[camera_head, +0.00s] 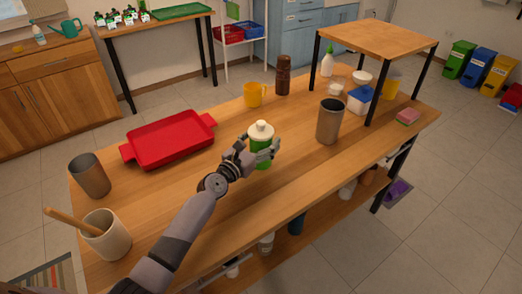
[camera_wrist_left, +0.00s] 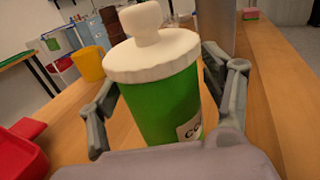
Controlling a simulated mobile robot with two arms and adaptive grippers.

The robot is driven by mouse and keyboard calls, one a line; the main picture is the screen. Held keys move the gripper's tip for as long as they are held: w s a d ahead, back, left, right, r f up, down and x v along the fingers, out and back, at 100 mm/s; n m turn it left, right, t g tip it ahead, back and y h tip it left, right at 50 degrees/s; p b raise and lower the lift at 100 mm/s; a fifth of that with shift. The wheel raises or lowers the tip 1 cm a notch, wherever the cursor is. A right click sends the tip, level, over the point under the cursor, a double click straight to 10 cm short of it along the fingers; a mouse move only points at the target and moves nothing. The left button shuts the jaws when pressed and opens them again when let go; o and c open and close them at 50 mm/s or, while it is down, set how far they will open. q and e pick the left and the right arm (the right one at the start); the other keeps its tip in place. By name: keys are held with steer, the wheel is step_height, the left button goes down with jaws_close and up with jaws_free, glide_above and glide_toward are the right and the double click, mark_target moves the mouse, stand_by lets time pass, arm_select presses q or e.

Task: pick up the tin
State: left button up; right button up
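The tin (camera_head: 263,153) is a green cylinder with a white lid and knob, standing upright on the wooden table. It fills the middle of the left wrist view (camera_wrist_left: 160,98), with part of a white label showing low on its right side. My left gripper (camera_head: 261,150) is around the tin, one finger on each side. In the left wrist view, the fingers (camera_wrist_left: 162,85) look spread, with table showing between the left finger and the tin. Whether the fingertips touch it is not clear. My right gripper is not in view.
A red tray (camera_head: 168,140) lies left of the tin; a brown metal cup (camera_head: 330,122) stands to its right. A yellow mug (camera_head: 254,95) and dark brown grinder (camera_head: 283,76) are behind. A raised wooden shelf (camera_head: 378,40) stands at the table's right end.

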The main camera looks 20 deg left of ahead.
arm_select(q)
steer(key=c, duration=1.1)
steer(key=shift+c, duration=0.3)
steer(key=shift+r, duration=0.15)
